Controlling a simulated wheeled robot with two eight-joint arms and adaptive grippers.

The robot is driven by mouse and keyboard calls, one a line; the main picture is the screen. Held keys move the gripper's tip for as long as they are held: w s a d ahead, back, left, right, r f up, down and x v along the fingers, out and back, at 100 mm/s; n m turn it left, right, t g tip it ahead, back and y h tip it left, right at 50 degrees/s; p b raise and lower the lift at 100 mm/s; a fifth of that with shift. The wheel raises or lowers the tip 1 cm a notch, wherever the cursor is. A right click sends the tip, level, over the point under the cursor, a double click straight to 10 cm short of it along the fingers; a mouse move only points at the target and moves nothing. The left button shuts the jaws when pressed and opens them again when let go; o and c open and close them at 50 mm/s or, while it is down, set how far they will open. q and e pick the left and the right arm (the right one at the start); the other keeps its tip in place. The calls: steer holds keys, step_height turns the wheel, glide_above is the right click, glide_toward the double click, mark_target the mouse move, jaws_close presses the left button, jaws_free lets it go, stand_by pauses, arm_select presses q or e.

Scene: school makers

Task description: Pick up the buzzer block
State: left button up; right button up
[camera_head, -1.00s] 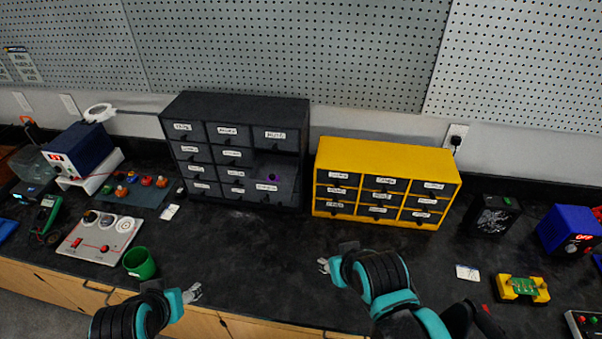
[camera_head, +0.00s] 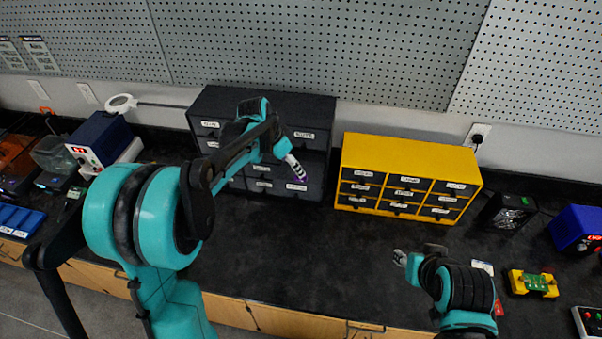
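A small purple item (camera_head: 298,180) shows right at the tip of my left gripper (camera_head: 295,168), in front of the black drawer cabinet (camera_head: 318,107). It may be the buzzer block, but it is too small and too covered to be sure. My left arm reaches across the left half of the view and hides much of the cabinet. Whether the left fingers are parted or closed on the purple item cannot be seen. My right gripper (camera_head: 399,258) is open and empty above the bench, in front of the yellow cabinet.
The yellow drawer cabinet (camera_head: 408,148) stands right of the black one. A black box (camera_head: 508,211), a blue device (camera_head: 577,231) and a yellow-and-green block (camera_head: 533,283) are at the right. A blue power unit (camera_head: 100,140) is at the left. The middle of the bench is clear.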

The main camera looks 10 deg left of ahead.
arm_select(q)
steer(key=b+x, duration=0.1)
steer(key=x, duration=0.7)
steer(key=shift+w+a, duration=0.1)
steer(key=shift+c, duration=0.9)
steer(key=c, duration=0.9)
